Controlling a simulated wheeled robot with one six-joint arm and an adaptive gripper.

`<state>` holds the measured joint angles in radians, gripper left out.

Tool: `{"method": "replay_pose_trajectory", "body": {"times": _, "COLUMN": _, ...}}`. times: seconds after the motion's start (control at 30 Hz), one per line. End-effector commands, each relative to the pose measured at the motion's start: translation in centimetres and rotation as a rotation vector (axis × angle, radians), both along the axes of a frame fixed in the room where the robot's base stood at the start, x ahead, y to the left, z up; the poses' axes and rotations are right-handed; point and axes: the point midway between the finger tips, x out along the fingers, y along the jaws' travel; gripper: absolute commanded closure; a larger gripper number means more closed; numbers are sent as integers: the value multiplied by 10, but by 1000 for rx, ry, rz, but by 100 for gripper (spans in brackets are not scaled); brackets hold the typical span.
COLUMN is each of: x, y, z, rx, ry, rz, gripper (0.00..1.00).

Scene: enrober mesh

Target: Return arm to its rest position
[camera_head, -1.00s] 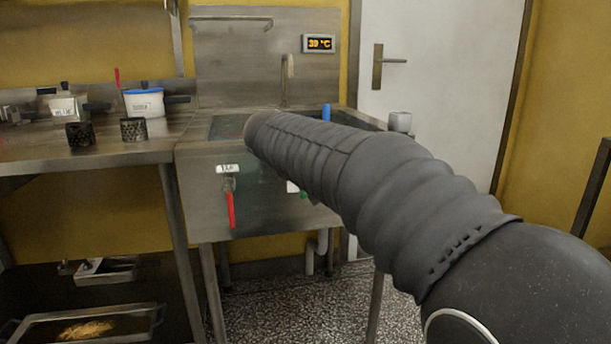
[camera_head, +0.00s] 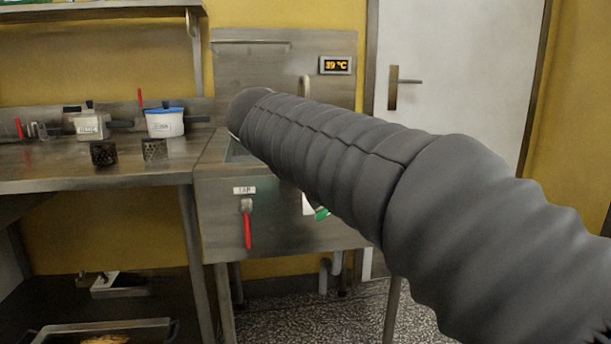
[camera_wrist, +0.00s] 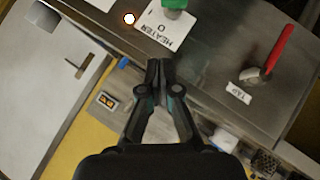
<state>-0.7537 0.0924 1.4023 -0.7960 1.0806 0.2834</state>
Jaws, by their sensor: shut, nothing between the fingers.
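My arm, in a dark ribbed sleeve, reaches from the lower right to the middle of the head view, in front of the sink unit (camera_head: 280,228). It hides most of the basin. My gripper is hidden in the head view. In the wrist view my gripper (camera_wrist: 160,62) is shut and empty. Its fingertips point toward the steel front panel, near a white label reading HEATER (camera_wrist: 160,28) with a green knob (camera_wrist: 174,5) on it. I cannot tell how far the fingertips are from the panel.
A red-handled tap lever (camera_head: 247,228) hangs on the sink front. A white door (camera_head: 450,60) stands behind. A display (camera_head: 337,66) reads 39 °C.

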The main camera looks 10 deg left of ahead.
Motion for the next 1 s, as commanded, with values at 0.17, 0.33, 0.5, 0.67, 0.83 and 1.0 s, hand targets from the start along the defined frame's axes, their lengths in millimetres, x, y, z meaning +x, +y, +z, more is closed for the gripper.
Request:
{"method": "replay_pose_trajectory", "body": {"times": 0.17, "x": 0, "y": 1, "z": 0, "rx": -13, "ry": 0, "rz": 13, "gripper": 100}}
{"method": "replay_pose_trajectory", "body": {"times": 0.33, "x": -9, "y": 13, "z": -43, "rx": -23, "ry": 101, "rz": 77, "gripper": 100}}
{"method": "replay_pose_trajectory", "body": {"times": 0.5, "x": -48, "y": -6, "z": -106, "rx": -4, "ry": 266, "rz": 117, "gripper": 100}}
{"method": "replay_pose_trajectory", "body": {"times": 0.67, "x": -91, "y": -63, "z": -148, "rx": 69, "ry": 398, "rz": 75, "gripper": 100}}
{"method": "replay_pose_trajectory", "body": {"times": 0.83, "x": -145, "y": -132, "z": -183, "rx": 188, "ry": 498, "rz": -20, "gripper": 100}}
{"method": "replay_pose_trajectory", "body": {"times": 1.0, "x": -199, "y": -189, "z": -211, "rx": 318, "ry": 545, "rz": -142, "gripper": 100}}
